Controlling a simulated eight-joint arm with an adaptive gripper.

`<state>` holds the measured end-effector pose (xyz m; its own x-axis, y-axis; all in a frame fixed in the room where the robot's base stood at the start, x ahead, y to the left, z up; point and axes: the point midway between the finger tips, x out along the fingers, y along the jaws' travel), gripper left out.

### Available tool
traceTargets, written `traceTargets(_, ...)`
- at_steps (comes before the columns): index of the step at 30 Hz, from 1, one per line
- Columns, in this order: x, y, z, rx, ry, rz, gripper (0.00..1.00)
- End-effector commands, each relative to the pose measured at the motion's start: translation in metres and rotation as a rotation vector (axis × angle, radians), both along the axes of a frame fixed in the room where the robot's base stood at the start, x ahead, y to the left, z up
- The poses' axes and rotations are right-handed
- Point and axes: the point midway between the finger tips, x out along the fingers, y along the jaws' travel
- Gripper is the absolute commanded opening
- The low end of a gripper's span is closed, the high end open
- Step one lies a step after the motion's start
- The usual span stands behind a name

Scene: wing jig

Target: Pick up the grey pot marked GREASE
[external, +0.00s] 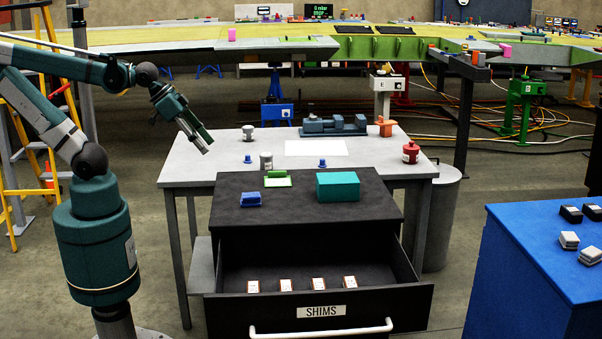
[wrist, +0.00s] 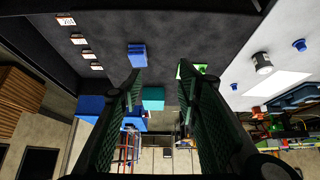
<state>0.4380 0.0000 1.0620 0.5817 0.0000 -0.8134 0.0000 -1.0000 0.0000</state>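No lettering is readable on either, so I cannot tell which is marked GREASE. In the wrist view a grey pot (wrist: 262,64) stands at the right, outside the finger gap, near two blue caps. My gripper (external: 205,146) is above the table's left part, left of both pots and touching neither. Its fingers (wrist: 161,75) are spread apart with nothing between them.
The black cabinet (external: 227,199) carries a blue block (external: 251,199), a green item (external: 278,180) and a teal box (external: 338,187). Its SHIMS drawer (external: 410,298) is open. A vise (external: 335,125) and a red pot (external: 411,153) stand on the table, around a white sheet (external: 316,148).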

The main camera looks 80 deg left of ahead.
Motion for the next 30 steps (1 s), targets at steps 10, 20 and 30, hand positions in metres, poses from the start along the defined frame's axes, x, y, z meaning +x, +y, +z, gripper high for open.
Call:
traceTargets(10,0.000,0.000,0.000,0.000,0.000,0.000,0.53)
traceTargets(20,0.007,0.006,0.007,0.020,0.009,-0.013,0.53)
traceTargets(30,0.044,0.039,0.034,0.120,0.058,-0.095,0.53)
